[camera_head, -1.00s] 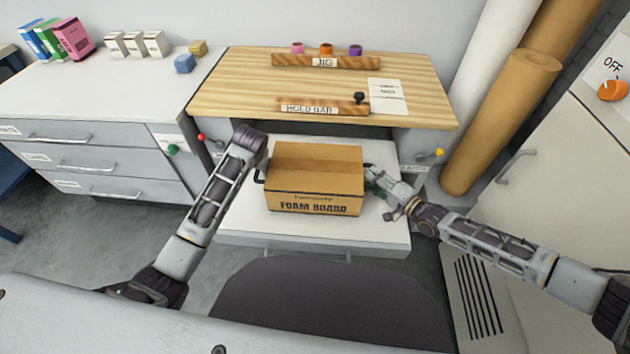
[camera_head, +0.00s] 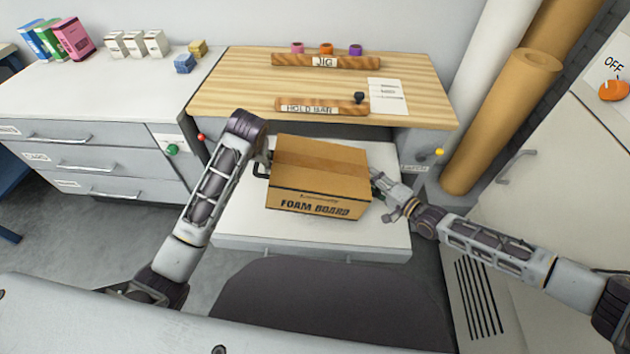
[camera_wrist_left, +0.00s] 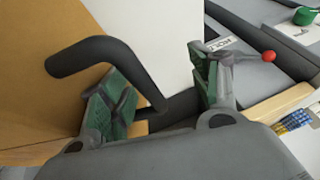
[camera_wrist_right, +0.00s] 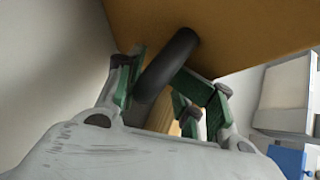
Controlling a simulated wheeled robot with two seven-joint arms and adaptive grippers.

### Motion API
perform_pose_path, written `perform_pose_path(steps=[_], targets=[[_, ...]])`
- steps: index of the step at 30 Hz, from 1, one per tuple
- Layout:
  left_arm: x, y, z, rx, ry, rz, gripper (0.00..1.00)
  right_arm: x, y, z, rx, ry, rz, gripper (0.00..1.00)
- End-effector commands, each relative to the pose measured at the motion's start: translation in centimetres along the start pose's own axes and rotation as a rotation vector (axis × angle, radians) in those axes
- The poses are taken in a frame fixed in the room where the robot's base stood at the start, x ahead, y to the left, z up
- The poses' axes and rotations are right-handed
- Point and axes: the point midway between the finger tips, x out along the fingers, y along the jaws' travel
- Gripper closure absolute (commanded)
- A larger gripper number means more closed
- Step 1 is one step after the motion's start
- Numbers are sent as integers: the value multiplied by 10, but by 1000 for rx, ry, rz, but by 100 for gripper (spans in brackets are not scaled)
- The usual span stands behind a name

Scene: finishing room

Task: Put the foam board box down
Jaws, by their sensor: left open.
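The foam board box (camera_head: 318,180), a brown carton with black side handles, is over the white pull-out shelf (camera_head: 240,225). It sits slightly askew, its right end lower in the head view; I cannot tell whether its whole base touches the shelf. My left gripper (camera_wrist_left: 158,95) is open at the box's left handle (camera_wrist_left: 95,55), with the bar's end between its spread fingers. My right gripper (camera_wrist_right: 165,88) has its fingers on both sides of the right handle (camera_wrist_right: 168,65) and appears shut on it. The left fingertips are mostly hidden in the head view.
A wooden worktop (camera_head: 235,90) with a jig rail (camera_head: 325,62) and a hold bar (camera_head: 322,107) overhangs behind the shelf. Drawers (camera_head: 90,165) stand left, and brown rolls (camera_head: 510,120) stand right. Bare shelf shows in front of the box.

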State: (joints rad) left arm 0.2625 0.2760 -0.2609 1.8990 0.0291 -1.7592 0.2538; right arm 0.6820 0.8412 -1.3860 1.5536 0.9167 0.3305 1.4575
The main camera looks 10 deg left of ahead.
Motion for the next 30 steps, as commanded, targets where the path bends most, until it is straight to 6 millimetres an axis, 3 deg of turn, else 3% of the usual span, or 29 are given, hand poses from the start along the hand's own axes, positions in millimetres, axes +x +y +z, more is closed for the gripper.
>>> perform_pose_path(steps=[10,20,30], targets=[[-3,1,-1,1,3,3,31,2,-5,0,0,0,-9,65],[-2,0,0,0,1,0,31,1,-4,-2,-1,2,-8,21],[-2,-2,0,-1,0,-3,31,0,-3,-3,-1,3,-6,19]])
